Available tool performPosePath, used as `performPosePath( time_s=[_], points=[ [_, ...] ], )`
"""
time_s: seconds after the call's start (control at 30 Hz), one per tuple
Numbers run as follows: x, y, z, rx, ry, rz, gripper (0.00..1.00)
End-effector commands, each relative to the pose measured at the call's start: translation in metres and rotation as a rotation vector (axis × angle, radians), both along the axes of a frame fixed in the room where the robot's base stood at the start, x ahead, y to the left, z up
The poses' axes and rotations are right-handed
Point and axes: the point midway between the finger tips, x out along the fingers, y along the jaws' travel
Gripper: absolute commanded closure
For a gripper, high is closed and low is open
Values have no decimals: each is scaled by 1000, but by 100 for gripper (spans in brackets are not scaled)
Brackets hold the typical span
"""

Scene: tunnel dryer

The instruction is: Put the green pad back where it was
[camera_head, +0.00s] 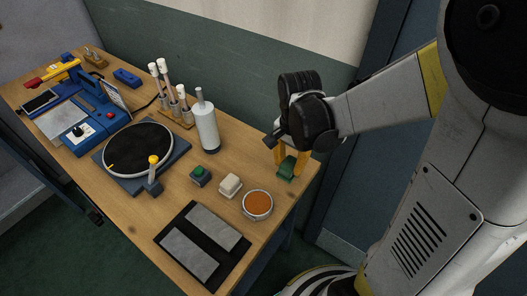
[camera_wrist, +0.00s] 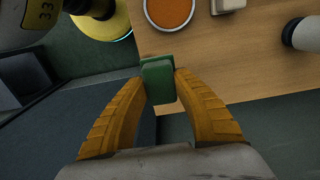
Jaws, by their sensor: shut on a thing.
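The green pad (camera_wrist: 158,80) is held between the two yellow fingers of my gripper (camera_wrist: 160,82) in the wrist view. In the head view my gripper (camera_head: 289,165) points down over the right end of the wooden table (camera_head: 135,232), and the green pad (camera_head: 287,171) shows at its fingertips. The pad is close to the tabletop near the table's edge; I cannot tell whether it touches. My fingers hide part of it.
Left of the pad are a bowl of orange material (camera_head: 257,204), a whitish block (camera_head: 230,186) and a dark block with a green top (camera_head: 200,176). A white bottle (camera_head: 207,128) stands behind. A black mat with grey panels (camera_head: 203,245) lies in front. Bare wood surrounds the pad.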

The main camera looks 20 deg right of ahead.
Motion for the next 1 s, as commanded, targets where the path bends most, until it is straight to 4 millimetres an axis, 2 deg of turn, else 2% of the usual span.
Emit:
performPosePath(
  time_s=[0.03, 0.1, 0.2, 0.33, 0.53, 0.73, 1.0],
  points=[
    [13, 6, -13, 0, 0, 3, 100],
    [30, 12, -24, 0, 0, 4, 100],
    [50, 21, -36, 0, 0, 3, 100],
    [66, 27, -46, 0, 0, 3, 100],
    [73, 30, -56, 0, 0, 2, 100],
    [72, 30, -87, 0, 0, 2, 100],
    [72, 30, -88, 0, 0, 3, 100]
  ],
)
